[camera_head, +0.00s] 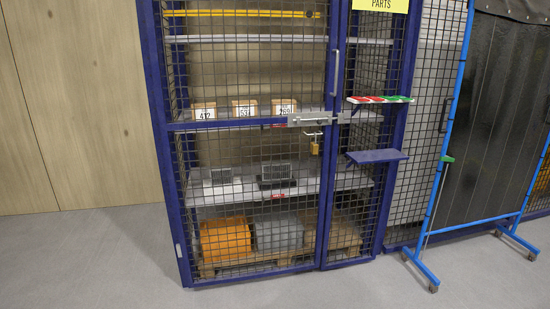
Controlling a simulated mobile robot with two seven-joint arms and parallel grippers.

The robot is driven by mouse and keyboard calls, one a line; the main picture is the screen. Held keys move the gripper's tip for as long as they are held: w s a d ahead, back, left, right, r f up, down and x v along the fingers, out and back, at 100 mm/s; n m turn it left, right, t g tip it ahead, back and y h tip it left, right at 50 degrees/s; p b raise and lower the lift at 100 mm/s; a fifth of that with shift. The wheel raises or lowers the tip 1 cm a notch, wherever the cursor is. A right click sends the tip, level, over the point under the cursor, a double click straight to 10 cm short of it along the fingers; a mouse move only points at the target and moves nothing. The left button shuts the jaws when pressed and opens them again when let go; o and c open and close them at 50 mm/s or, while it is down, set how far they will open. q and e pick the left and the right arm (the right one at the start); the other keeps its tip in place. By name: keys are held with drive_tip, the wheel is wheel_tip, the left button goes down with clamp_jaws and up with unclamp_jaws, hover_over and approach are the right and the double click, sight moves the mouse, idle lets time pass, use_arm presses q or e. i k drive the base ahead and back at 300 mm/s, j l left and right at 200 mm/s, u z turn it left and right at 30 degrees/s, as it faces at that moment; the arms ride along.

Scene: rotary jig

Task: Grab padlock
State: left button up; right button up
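A small brass-coloured padlock (314,148) hangs on the front of a blue-framed mesh cage (159,110). It hangs just below a grey metal hasp (312,119) that spans the door edge and the fixed frame. Whether its shackle is open or closed is too small to tell. The cage door (327,200) looks shut. Neither of my grippers shows in the head view.
A small blue shelf (377,156) juts out right of the padlock, below a ledge with red and green pieces (380,99). A blue wheeled frame (421,266) stands at the right. Boxes and bins sit behind the mesh. The grey floor (110,255) in front is clear.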

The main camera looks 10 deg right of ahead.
sight(314, 149)
drive_tip(key=i+l+z, duration=0.15)
drive_tip(key=i+l, duration=0.85)
drive_tip(key=i+l+z, duration=0.1)
drive_tip(key=i+l, duration=0.8)
drive_tip(key=i, duration=0.1)
